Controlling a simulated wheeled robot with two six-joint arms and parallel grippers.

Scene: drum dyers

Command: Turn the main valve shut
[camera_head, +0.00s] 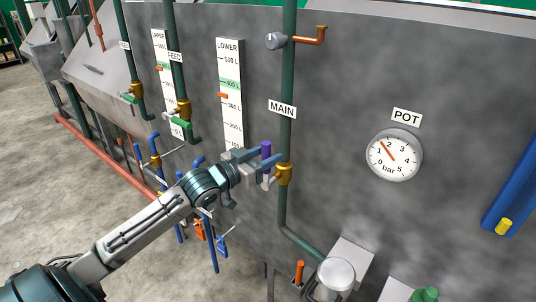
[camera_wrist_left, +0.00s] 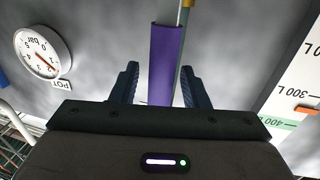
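The main valve has a brass body (camera_head: 285,173) on the dark green pipe under the MAIN sign (camera_head: 282,108). Its purple lever (camera_head: 266,150) stands upright, roughly along the pipe. My left gripper (camera_head: 266,158) is at the lever, coming from the left. In the left wrist view, the purple lever (camera_wrist_left: 166,60) stands between the two blue fingers of my left gripper (camera_wrist_left: 160,85). The fingers are apart, with a clear gap on the lever's left; contact on its right side cannot be told. My right gripper is not in view.
The grey tank wall is close behind the lever. The POT gauge (camera_head: 394,155) is to the right, a blue bar (camera_head: 512,190) at the right edge. The LOWER scale (camera_head: 231,75) and other valved pipes are to the left. A capped metal cylinder (camera_head: 336,275) is below.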

